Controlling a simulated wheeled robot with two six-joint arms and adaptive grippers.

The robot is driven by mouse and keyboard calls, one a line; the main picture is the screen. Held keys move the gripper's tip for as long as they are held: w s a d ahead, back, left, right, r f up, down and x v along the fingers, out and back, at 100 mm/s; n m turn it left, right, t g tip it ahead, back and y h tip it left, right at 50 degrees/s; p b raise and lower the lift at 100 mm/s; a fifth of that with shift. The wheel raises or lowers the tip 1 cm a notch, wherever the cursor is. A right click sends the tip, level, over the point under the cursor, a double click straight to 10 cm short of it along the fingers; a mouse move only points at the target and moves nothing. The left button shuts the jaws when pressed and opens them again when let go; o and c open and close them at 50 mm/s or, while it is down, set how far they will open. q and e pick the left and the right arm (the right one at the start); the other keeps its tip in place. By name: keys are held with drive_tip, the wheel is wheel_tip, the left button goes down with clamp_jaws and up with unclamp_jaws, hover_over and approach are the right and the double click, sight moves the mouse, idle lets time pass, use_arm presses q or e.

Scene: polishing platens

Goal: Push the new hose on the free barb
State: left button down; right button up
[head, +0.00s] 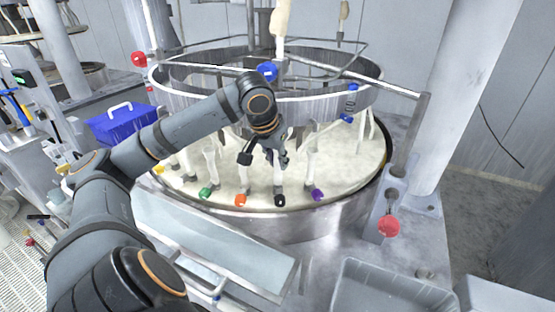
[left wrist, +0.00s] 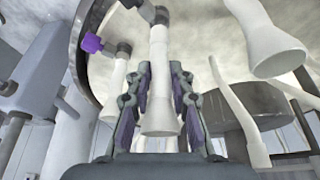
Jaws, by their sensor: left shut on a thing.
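My left gripper (head: 277,157) reaches over the near part of the round machine. It is shut on a white hose (head: 279,180), above a black knob (head: 280,200). In the left wrist view the two fingers (left wrist: 163,95) stand either side of a white hose (left wrist: 158,60) with a flared end. A grey elbow fitting (left wrist: 160,16) is at its other end; I cannot tell how firmly they are joined. A purple knob (left wrist: 92,43) is beside it, and shows right of the black one in the head view (head: 318,194). My right gripper is out of view. I cannot make out a free barb.
Other white hoses with green (head: 206,193), orange (head: 241,201) and yellow (head: 159,169) knobs stand close on the left. A metal ring (head: 170,98) circles above the pale platen (head: 350,160). A blue toolbox (head: 122,125) is at left; a grey tray (head: 385,290) is at front right.

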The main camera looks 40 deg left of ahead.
sight(276, 165)
use_arm(q)
drive_tip(key=shift+f+b, duration=1.7)
drive_tip(key=c, duration=1.1)
unclamp_jaws()
drive_tip(key=shift+r, duration=0.1)
drive_tip(key=v, duration=0.6)
drive_tip(key=shift+s+d+r, duration=0.1)
drive_tip(key=shift+r, duration=0.15)
drive_tip(key=shift+s+r, duration=0.15)
drive_tip(key=shift+r, duration=0.3)
drive_tip(key=shift+s, duration=0.1)
